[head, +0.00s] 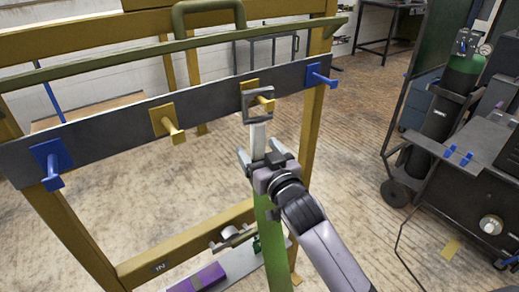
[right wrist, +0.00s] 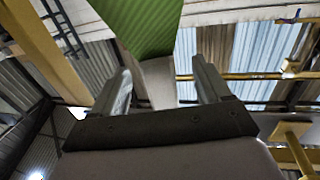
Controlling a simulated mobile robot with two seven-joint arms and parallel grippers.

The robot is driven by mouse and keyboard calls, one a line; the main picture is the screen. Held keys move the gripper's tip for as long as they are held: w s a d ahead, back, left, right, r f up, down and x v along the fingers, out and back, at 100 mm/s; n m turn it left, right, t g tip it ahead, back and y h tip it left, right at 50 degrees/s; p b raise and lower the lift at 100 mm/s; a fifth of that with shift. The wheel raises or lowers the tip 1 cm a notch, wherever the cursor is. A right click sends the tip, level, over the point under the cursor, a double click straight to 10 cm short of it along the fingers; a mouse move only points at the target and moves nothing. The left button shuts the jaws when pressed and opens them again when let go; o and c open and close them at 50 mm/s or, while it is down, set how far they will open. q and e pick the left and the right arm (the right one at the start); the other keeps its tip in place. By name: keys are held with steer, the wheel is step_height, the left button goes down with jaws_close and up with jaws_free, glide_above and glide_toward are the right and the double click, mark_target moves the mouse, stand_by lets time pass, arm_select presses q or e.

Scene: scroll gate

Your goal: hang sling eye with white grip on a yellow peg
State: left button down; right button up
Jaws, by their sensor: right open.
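The sling has a square grey eye (head: 247,108), a white grip (head: 258,138) under it and a green strap (head: 267,235) running down. The eye is around the right-hand yellow peg (head: 266,102), whose tip shows through the opening. My right gripper (head: 259,152) is open just below the eye, with its fingers on either side of the white grip. In the right wrist view, the grip (right wrist: 156,85) is between the spread fingers, with gaps beside it, and the green strap (right wrist: 150,25) is beyond. The other yellow peg (head: 170,125) is empty. My left gripper is not in view.
The pegs are on a dark board (head: 105,130) across a yellow frame (head: 310,130), with blue pegs at its left (head: 50,165) and right (head: 318,76) ends. A purple thing (head: 198,279) lies low on a pale tray (head: 240,262). A cart with cylinders (head: 440,115) stands right.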

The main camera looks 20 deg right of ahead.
steer(key=shift+f+b, duration=1.05)
steer(key=shift+f, duration=0.65)
arm_select(q)
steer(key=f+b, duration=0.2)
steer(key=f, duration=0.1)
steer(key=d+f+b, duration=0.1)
steer(key=b, duration=0.1)
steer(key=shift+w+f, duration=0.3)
arm_select(e)
step_height(320, 180, down, 6)
steer(key=shift+r, duration=0.2)
arm_select(q)
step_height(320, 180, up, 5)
steer(key=p, duration=0.5)
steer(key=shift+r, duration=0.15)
arm_select(e)
steer(key=s+d, duration=0.3)
steer(key=s, duration=0.7)
steer(key=shift+s+d, duration=0.2)
steer(key=shift+d, duration=0.2)
